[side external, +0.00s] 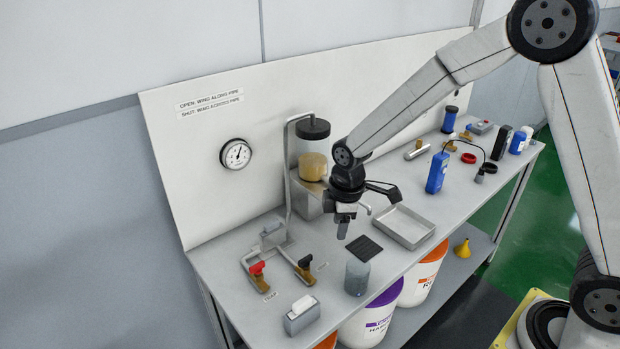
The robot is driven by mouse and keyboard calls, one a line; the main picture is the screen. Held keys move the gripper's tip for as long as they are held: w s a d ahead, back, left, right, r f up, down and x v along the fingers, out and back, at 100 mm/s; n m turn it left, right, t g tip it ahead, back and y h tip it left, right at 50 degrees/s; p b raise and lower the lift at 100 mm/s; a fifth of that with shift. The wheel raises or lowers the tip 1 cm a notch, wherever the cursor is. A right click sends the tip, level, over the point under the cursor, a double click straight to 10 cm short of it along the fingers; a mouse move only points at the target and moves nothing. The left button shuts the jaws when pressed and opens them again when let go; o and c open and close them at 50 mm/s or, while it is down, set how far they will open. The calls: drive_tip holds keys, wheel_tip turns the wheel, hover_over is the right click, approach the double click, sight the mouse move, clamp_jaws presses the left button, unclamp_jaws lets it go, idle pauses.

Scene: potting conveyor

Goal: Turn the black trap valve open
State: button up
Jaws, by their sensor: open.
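The black trap valve (305,262) is at the front left of the bench, with a black wing handle on a brass-coloured body at the end of a grey pipe. Its wing appears to lie across the pipe, though it is small in view. My gripper (354,219) points down, open and empty, above the bench. It is to the right of the black valve and higher, clear of it. A similar valve with a red wing (257,268) sits to the left of the black one.
A glass jar (357,277) and dark mat (363,248) stand right of the valve. A grey box (301,315) is in front. A pipe frame with a cylinder of amber liquid (312,166) rises behind. A shallow tray (404,227) lies right. The backboard sign (210,103) reads open along, shut across.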

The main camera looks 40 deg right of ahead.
sight(305, 258)
drive_tip(key=w+a+f+n, duration=0.1)
drive_tip(key=w+n, duration=0.1)
drive_tip(key=w+a+f+n, duration=0.2)
drive_tip(key=w+a+f+n+g, duration=0.1)
drive_tip(key=w+n, duration=0.1)
drive_tip(key=shift+w+a+f+n, duration=0.1)
drive_tip(key=shift+a+f+n, duration=0.2)
drive_tip(key=shift+n, duration=0.1)
drive_tip(key=shift+d+f, duration=0.1)
drive_tip(key=shift+f, duration=0.05)
drive_tip(key=shift+f, duration=3.75)
clamp_jaws()
